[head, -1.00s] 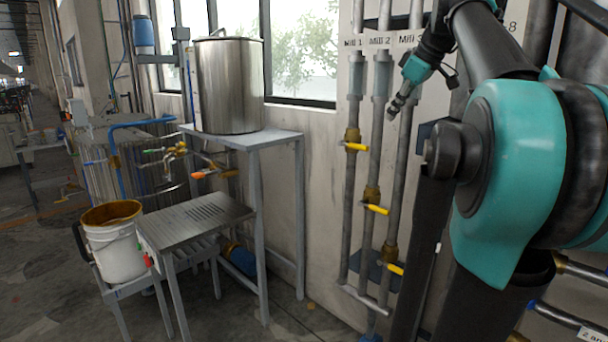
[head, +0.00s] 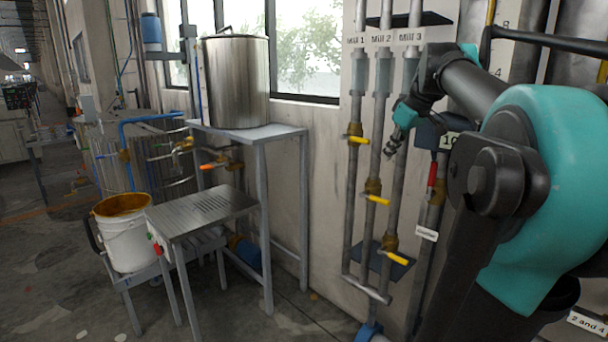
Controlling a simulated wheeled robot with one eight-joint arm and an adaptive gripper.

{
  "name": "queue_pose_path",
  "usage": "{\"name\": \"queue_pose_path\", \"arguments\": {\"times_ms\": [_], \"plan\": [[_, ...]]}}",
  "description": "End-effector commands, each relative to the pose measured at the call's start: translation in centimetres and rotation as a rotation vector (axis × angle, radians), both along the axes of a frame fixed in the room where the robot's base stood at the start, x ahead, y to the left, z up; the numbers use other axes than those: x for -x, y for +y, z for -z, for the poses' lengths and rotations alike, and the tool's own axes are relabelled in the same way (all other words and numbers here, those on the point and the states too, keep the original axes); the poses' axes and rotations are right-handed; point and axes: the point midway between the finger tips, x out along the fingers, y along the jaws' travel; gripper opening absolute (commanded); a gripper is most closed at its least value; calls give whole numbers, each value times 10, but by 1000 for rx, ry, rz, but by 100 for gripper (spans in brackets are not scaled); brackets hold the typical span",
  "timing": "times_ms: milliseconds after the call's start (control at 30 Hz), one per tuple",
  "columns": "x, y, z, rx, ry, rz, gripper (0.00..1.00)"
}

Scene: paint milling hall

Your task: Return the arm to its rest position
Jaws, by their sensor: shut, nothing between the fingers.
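My arm fills the right side of the head view, with a large teal joint in front and dark links behind it. My gripper (head: 391,150) hangs at the end of the arm, pointing down and left, in front of the pipes labelled Mill 2 and Mill 3. It is small in the picture, shut and holds nothing. I cannot tell whether it touches the pipes. The Mill 1 (head: 355,100), Mill 2 (head: 381,90) and Mill 3 (head: 408,85) pipes run down the wall, each with a yellow valve handle.
A steel drum (head: 235,85) stands on a tall grey table (head: 275,133). A lower slatted table (head: 205,208) and a white bucket (head: 125,245) with brownish-orange contents stand at the left. A pipe with a red handle (head: 432,174) is close beside my arm. Floor at lower left is open.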

Motion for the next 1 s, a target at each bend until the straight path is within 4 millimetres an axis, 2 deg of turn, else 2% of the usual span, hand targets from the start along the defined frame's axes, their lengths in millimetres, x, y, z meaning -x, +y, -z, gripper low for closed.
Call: {"name": "queue_pose_path", "arguments": {"times_ms": [167,267,400,467,600,700,800,900,1000], "plan": [[11,12,83,-13,51,111,0],[26,19,137,-21,81,191,0],[56,29,209,-29,114,305,0],[73,33,240,-33,126,355,0],[117,40,306,-40,145,471,0],[150,42,344,-45,152,546,0],[177,43,371,-51,155,605,0],[195,43,388,-55,156,644,0],[204,42,395,-57,156,665,0]]}}
